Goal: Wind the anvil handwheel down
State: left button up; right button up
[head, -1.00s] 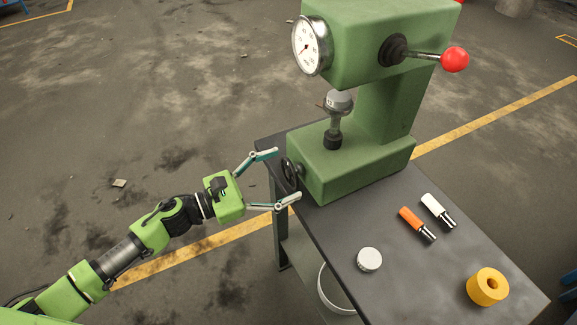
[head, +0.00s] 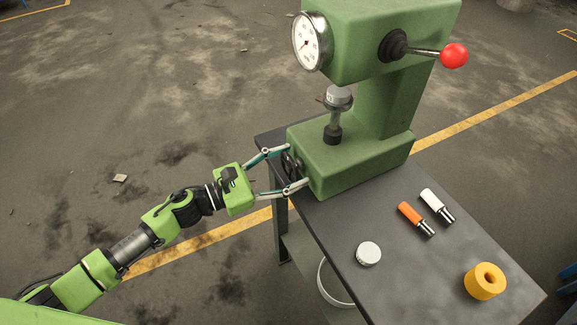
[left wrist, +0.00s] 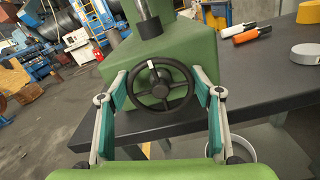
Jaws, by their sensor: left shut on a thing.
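The anvil handwheel (left wrist: 161,84) is a black spoked wheel on the front of the green machine's base (head: 355,160). In the head view the handwheel (head: 290,164) is partly hidden by my gripper. My left gripper (head: 297,167) reaches in from the left, with one finger on each side of the handwheel. In the left wrist view the fingers of my left gripper (left wrist: 161,90) stand at the wheel's left and right rim, shut on it. A grey anvil on a post (head: 336,112) rises from the base. My right gripper is not in view.
The dark table (head: 330,222) carries the machine, an orange-handled piece (head: 411,214), a white-handled piece (head: 432,200), a white round lid (head: 368,253) and a yellow ring (head: 485,281). A dial gauge (head: 311,42) and red-knobbed lever (head: 453,56) are on the machine's head.

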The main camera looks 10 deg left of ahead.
pick_arm(q)
jog(key=shift+w+a+n+b, duration=0.1)
jog(key=shift+w+n+b, duration=0.1)
jog(key=shift+n, duration=1.45)
jog(key=shift+w+a+n+b, duration=0.1)
jog(key=shift+n+b, duration=0.1)
jog(key=shift+n, duration=1.45)
jog(key=o, duration=1.1)
jog(key=shift+s, duration=0.1)
jog(key=v, duration=1.2)
jog(key=shift+o, duration=0.2)
